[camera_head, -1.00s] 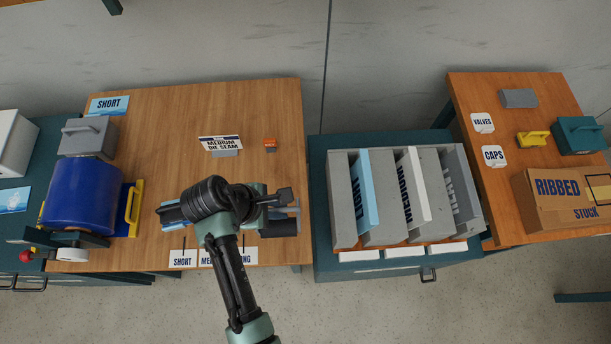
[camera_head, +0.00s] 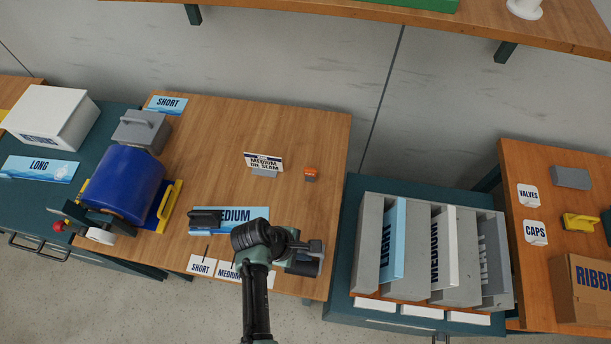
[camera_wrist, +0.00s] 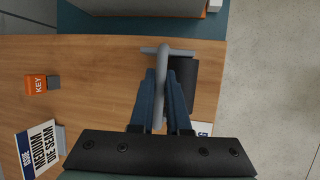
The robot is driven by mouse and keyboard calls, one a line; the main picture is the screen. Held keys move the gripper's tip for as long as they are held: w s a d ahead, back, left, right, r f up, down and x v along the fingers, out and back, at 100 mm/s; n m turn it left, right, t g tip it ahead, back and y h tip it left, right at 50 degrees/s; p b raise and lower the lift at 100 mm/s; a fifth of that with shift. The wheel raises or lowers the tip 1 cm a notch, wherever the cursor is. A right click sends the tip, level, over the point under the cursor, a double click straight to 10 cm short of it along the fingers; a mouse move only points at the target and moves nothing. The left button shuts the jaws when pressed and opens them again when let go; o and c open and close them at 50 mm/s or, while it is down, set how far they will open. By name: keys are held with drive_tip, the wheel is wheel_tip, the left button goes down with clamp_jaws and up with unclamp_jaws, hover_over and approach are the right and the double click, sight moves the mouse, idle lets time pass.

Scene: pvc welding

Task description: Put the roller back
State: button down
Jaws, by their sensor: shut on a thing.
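In the wrist view my gripper (camera_wrist: 161,72) has its two dark blue fingers closed on either side of a grey T-shaped tool, which I take to be the roller (camera_wrist: 164,51). Its crossbar shows just beyond the fingertips. A dark block (camera_wrist: 182,85) lies right beside it, partly behind one finger; I cannot tell whether they touch. In the head view my gripper (camera_head: 310,247) is low over the wooden table's front right corner, and the block (camera_head: 303,268) is partly hidden under it.
An orange KEY block (camera_head: 311,174) and a MEDIUM DIE SEAM sign (camera_head: 264,162) stand behind. A blue MEDIUM sheet (camera_head: 230,214) with a black piece (camera_head: 206,218) lies left. A blue drum (camera_head: 122,184) is further left. A divided rack (camera_head: 367,300) stands right.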

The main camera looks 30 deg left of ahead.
drive_tip(key=shift+f, duration=0.1)
drive_tip(key=c, duration=0.9)
unclamp_jaws()
drive_tip(key=v, duration=1.2)
